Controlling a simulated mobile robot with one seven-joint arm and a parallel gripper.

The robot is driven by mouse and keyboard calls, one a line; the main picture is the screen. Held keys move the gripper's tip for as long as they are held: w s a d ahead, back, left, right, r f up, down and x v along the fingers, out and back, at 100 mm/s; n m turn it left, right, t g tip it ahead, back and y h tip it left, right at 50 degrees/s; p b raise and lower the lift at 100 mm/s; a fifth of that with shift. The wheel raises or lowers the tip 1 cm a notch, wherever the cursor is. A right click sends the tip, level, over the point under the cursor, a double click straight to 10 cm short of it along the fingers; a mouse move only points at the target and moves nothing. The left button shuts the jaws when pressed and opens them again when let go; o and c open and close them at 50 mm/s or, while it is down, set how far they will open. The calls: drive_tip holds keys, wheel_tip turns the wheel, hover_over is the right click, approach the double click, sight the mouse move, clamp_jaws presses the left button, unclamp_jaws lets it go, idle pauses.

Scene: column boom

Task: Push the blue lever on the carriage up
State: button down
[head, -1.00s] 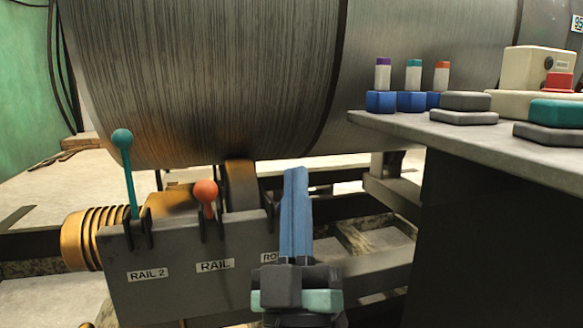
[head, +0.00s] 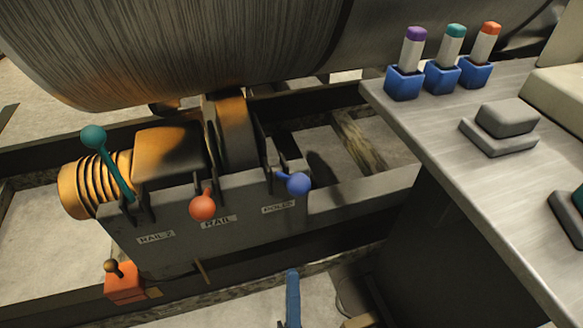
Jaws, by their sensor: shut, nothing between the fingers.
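The blue lever (head: 299,184) sits at the right end of the grey carriage panel (head: 170,262), above a label too blurred to read surely. Its round blue knob points out to the right and towards me on a short stem, not upright. My gripper (head: 292,273) shows only as narrow blue fingers at the bottom edge. The fingers are together and empty. They appear below the blue knob in the picture, apart from it. The rest of the gripper is out of the frame.
A teal lever (head: 93,137) stands raised at left, and an orange lever (head: 203,207) is between it and the blue one. A large metal drum (head: 200,50) hangs above. A grey table (head: 450,150) with blue-based switches (head: 404,84) stands at right.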

sight(290, 188)
drive_tip(key=shift+s+f, duration=0.15)
drive_tip(key=shift+s, duration=0.1)
drive_tip(key=x, duration=1.4)
drive_tip(key=shift+p, duration=0.45)
drive_tip(key=r+p, duration=0.1)
drive_tip(key=p, duration=0.1)
drive_tip(key=r+n+g+p, duration=0.1)
drive_tip(key=p, duration=0.1)
drive_tip(key=r+y+p, duration=0.1)
drive_tip(key=p, duration=0.1)
drive_tip(key=shift+w+a+r+g, duration=0.15)
drive_tip(key=shift+w+g, duration=0.15)
drive_tip(key=shift+w, duration=0.05)
drive_tip(key=w+a+r+n+g+p, duration=0.2)
drive_tip(key=w+g+p, duration=0.4)
drive_tip(key=p, duration=1.4)
wheel_tip(290, 188, up, 2)
drive_tip(key=n+g, duration=0.1)
drive_tip(key=g, duration=0.1)
drive_tip(key=shift+w+r+g+y, duration=0.2)
drive_tip(key=shift+w+g+y, duration=0.1)
drive_tip(key=shift+w+y, duration=0.1)
